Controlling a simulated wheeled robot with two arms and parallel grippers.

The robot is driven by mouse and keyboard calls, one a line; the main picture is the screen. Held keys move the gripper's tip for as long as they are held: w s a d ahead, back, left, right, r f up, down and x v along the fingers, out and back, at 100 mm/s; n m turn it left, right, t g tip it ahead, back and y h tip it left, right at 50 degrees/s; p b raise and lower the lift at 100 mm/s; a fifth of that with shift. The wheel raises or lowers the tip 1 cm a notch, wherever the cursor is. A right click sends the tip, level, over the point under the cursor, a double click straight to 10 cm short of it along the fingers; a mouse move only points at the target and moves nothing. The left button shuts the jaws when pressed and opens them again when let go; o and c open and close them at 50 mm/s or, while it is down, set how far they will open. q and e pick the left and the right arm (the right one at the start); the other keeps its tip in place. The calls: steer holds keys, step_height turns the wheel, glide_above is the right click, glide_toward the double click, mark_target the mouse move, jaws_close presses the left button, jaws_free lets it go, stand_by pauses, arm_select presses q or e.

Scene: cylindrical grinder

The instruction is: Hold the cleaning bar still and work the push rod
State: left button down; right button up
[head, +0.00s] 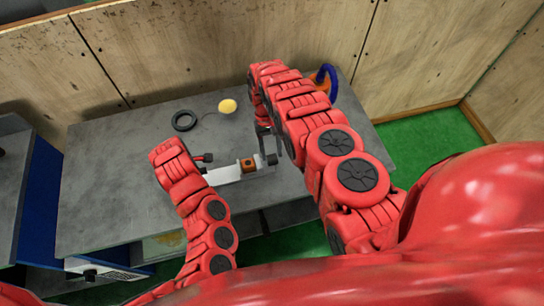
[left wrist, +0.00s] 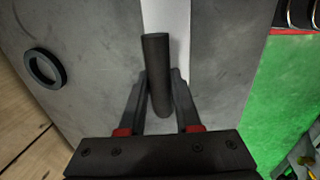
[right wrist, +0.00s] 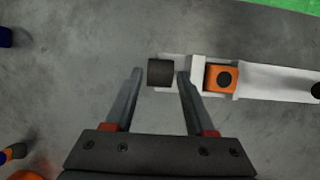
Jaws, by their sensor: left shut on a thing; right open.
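In the left wrist view my left gripper (left wrist: 158,84) is shut on the cleaning bar (left wrist: 155,52), a dark grey cylinder, with a finger on each side. The bar lies over a white strip that shows in the head view as a white fixture (head: 224,173). The left gripper's fingers are hard to make out in the head view. In the right wrist view my right gripper (right wrist: 159,80) is open, its fingertips on either side of a dark end piece (right wrist: 160,72), apparently the push rod's end. An orange block (right wrist: 222,78) with a dark round hole sits beside it on the fixture.
The grey table (head: 110,180) has a black ring (head: 185,120) and a yellow round item (head: 228,106) at the back. A blue and orange item (head: 325,80) stands at the far right corner. A wooden wall (head: 200,50) closes the back. Green floor lies right.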

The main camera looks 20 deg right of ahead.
steer(key=x, duration=0.2)
steer(key=shift+s+f, duration=0.2)
steer(key=shift+f, duration=0.1)
jaws_close()
stand_by(1.2)
